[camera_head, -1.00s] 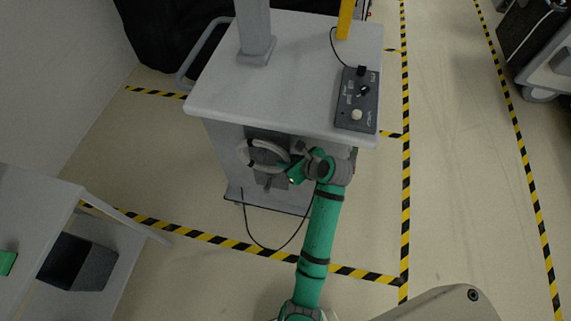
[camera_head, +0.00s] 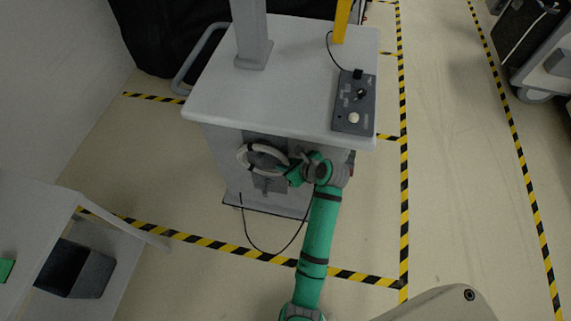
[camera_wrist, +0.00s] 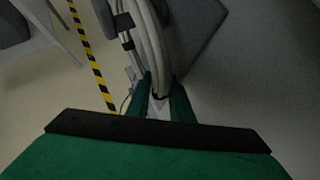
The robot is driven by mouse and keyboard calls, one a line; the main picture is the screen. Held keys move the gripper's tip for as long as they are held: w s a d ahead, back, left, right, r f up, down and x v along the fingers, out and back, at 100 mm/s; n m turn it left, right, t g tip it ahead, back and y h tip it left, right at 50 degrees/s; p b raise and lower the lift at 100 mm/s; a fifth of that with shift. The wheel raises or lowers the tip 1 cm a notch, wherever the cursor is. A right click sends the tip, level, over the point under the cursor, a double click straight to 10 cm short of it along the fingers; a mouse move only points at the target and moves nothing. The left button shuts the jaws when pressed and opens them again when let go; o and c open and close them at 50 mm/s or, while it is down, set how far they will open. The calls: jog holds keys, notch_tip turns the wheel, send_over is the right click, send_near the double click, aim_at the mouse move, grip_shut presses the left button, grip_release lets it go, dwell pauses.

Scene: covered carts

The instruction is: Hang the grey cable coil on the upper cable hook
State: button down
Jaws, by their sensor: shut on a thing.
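The grey cable coil (camera_head: 243,160) hangs as a ring at the front of the cart (camera_head: 285,88), just below its top. My gripper (camera_head: 289,174) is shut on the coil's right side. In the wrist view, the coil's strands (camera_wrist: 151,45) run up from between the green fingertips (camera_wrist: 160,92). Two small dark prongs (camera_wrist: 125,21) show beside the strands in the wrist view; they may be the cable hooks, but I cannot tell which is the upper one. Whether the coil is around a hook or only in front of it is unclear.
A control box (camera_head: 354,102) sits on the cart top at the right. A thin black cable (camera_head: 250,240) loops down to the floor in front of the cart. A low table with a dark bin (camera_head: 88,272) stands at left. Striped tape marks the floor.

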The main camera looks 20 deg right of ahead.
jog(key=shift+d+f, duration=0.15)
jog(key=shift+f, duration=0.1)
jog(key=c, duration=1.6)
grip_release()
jog(key=shift+o, duration=0.6)
jog(key=shift+s+d+r, duration=0.1)
jog(key=shift+d+r, duration=0.05)
jog(key=v, duration=1)
jog(key=shift+s+r, duration=0.2)
jog(key=shift+r, duration=0.1)
jog(key=shift+a, duration=0.25)
